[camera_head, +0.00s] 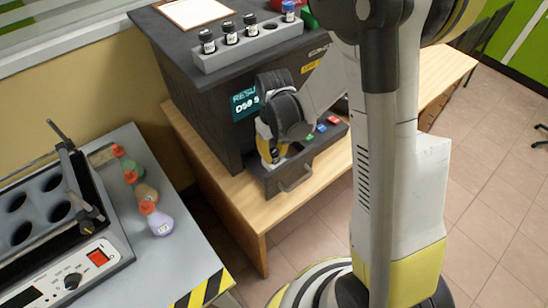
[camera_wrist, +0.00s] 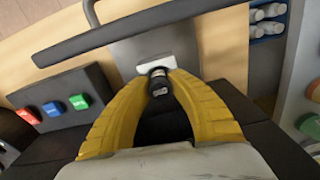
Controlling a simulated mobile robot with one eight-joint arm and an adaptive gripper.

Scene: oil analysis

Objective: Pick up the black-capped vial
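A black-capped vial (camera_wrist: 158,83) stands between the yellow fingertips of my gripper (camera_wrist: 160,88) in the wrist view. The fingers curve inward and meet its sides closely, so my gripper appears shut on it. In the head view my gripper (camera_head: 272,158) points down at the small front tray of the dark analyzer (camera_head: 185,75), and the vial's dark top (camera_head: 275,154) shows between the fingers. The vial's lower part is hidden. I cannot tell whether it is lifted off the tray.
A grey rack (camera_head: 255,46) on the analyzer holds several vials, one blue-capped. The tray has a handle (camera_head: 295,179) in front and coloured buttons (camera_head: 321,128) beside it. At left, a grey table (camera_head: 180,262) carries a heating unit (camera_head: 75,275) and several small flasks (camera_head: 157,221).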

